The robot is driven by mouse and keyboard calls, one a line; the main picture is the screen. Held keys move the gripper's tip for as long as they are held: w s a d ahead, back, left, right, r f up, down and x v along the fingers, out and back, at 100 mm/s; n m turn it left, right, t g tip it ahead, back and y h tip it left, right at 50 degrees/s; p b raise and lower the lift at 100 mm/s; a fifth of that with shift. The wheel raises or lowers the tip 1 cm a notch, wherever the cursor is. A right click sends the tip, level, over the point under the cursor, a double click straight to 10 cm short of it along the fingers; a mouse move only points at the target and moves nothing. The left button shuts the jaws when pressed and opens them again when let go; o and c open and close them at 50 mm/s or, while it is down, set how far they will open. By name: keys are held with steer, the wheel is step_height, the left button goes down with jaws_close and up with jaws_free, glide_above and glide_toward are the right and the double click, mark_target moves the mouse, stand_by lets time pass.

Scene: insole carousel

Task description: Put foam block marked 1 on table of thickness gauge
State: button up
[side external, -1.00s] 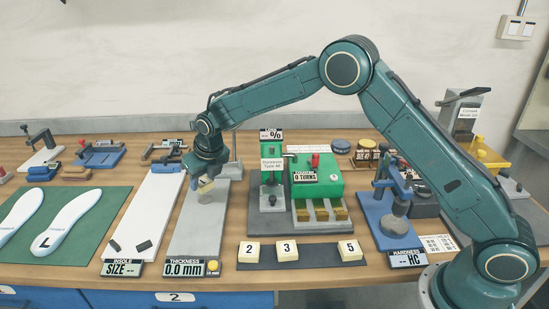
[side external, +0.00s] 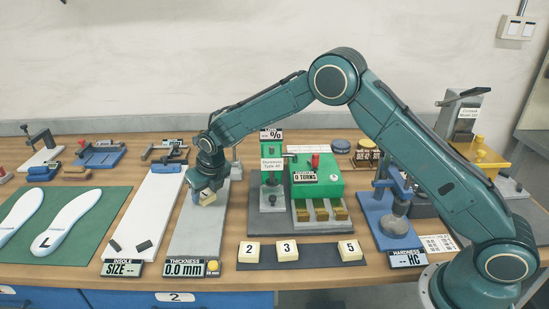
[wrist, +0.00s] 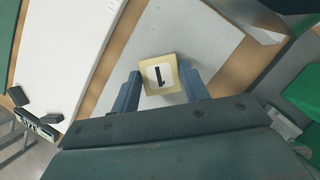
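My gripper (wrist: 161,85) has its two fingers on either side of a cream foam block marked 1 (wrist: 160,74) and appears shut on it. In the side external view the block (side external: 205,195) is tilted under my gripper (side external: 207,188), low over the grey plate of the thickness gauge (side external: 193,240). A small grey round part shows right by the block; I cannot tell whether the block touches it. The gauge's display (side external: 183,269) reads 0.0 mm.
The white insole size board (side external: 150,205) is left of the gauge. A green machine (side external: 318,180) stands to the right.

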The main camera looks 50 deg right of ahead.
steer(key=shift+o, duration=1.3)
steer(key=shift+r, duration=0.2)
steer(key=v, duration=1.2)
